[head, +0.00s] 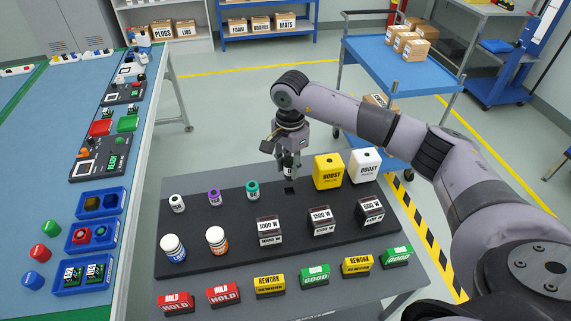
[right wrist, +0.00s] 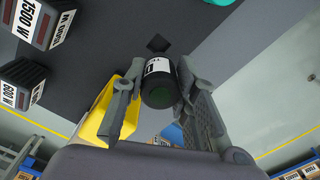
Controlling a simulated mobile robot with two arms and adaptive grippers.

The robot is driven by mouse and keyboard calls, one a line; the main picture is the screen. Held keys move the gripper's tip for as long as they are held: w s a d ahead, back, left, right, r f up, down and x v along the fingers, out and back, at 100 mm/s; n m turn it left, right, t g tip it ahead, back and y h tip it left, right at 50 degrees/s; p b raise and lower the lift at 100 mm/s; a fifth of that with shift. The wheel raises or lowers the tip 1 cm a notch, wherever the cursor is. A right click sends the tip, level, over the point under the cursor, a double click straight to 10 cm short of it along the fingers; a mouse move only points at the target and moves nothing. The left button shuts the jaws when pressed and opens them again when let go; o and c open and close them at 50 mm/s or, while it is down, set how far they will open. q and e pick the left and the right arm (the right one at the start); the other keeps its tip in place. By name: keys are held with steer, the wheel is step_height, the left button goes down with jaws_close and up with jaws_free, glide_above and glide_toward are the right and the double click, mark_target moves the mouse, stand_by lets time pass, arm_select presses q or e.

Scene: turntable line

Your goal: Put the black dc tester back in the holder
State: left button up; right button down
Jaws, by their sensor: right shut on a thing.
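My right gripper (head: 288,163) is shut on the black dc tester (right wrist: 160,88), a small dark cylinder with a white label, seen between the two fingers in the right wrist view. In the head view the tester (head: 289,172) is mostly hidden by the fingers. It is just above the dark holder board (head: 335,190), close to an empty black square slot (head: 291,187) that also shows just beyond the tester in the right wrist view (right wrist: 158,43). I cannot tell whether it touches the board. My left gripper is out of view.
In the same row stand a teal-topped tester (head: 252,190), a purple one (head: 214,197) and a white one (head: 177,204). Yellow (head: 328,171) and white (head: 364,166) BOOST blocks stand right of the slot. Wattage blocks and two bottles stand in front.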

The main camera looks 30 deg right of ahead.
mark_target(289, 181)
steer(key=shift+s+f, duration=0.15)
steer(key=shift+f, duration=0.2)
steer(key=shift+f+b, duration=0.5)
steer(key=shift+f, duration=0.15)
steer(key=shift+f+b, duration=0.85)
steer(key=shift+f, duration=0.1)
steer(key=shift+f+b, duration=1.3)
steer(key=shift+f, duration=0.05)
steer(key=c, duration=1.2)
jaws_free()
step_height(289, 181, up, 12)
steer(key=shift+r, duration=0.1)
